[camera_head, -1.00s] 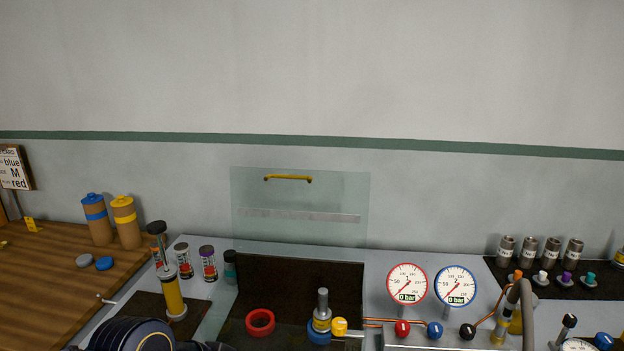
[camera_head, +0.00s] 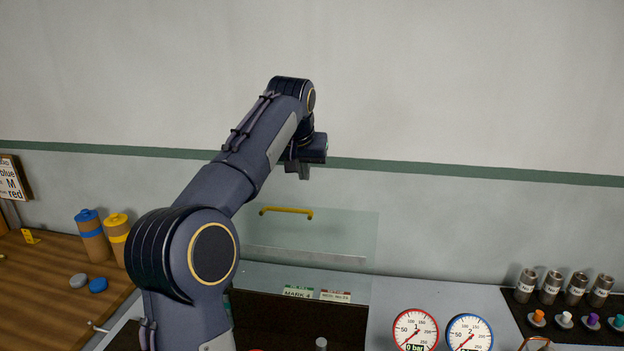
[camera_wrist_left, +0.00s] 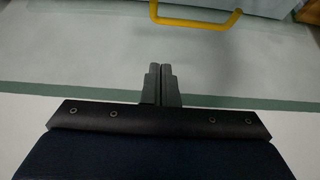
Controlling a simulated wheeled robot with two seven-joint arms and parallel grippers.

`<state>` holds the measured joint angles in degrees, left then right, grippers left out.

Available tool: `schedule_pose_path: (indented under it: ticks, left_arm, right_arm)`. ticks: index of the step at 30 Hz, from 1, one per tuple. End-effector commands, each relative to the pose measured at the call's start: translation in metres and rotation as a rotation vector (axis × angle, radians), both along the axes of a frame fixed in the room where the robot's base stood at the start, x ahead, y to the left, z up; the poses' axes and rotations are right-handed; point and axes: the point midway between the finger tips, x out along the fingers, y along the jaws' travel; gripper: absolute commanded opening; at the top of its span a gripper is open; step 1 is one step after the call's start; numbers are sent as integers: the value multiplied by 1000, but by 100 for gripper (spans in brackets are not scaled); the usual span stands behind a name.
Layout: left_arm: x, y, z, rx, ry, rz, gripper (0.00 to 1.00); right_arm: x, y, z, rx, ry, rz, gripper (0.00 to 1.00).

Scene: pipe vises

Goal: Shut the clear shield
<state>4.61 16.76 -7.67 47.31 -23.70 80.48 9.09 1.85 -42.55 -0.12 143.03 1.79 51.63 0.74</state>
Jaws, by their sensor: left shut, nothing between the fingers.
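The clear shield (camera_head: 345,232) stands raised at the back of the bench, with a yellow handle (camera_head: 287,211) along its upper edge. My left arm reaches up from the lower left, and its gripper (camera_head: 303,175) is above the handle, apart from it. In the left wrist view the two fingers (camera_wrist_left: 162,75) are together with nothing between them. The yellow handle (camera_wrist_left: 195,23) is ahead of them near the top of that view, and the clear pane shows around it. My right gripper is not in view.
Two pressure gauges (camera_head: 415,330) stand right of the shield. Metal cylinders (camera_head: 551,287) stand on a dark mat at the right. Two capped brown cylinders (camera_head: 92,236) stand on the wooden top at left. Small labels (camera_head: 297,292) sit below the shield. The wall above is clear.

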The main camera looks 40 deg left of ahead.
Motion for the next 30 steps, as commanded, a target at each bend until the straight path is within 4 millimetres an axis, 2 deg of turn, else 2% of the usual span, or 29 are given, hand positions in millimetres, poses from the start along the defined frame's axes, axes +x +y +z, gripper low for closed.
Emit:
schedule_pose_path:
  ticks: [13, 16, 21, 30]
  left_arm:
    - [40, 22, -79, -2, 5, -1, 0]
    - [24, 13, -73, -2, -2, -4, 0]
    - [9, 5, -71, -2, -1, -2, 0]
    - [4, 2, -71, -2, -1, -2, 0]
  right_arm:
    - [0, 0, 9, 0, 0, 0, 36]
    - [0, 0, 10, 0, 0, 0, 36]
    - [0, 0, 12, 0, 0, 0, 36]
    - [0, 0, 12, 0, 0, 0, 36]
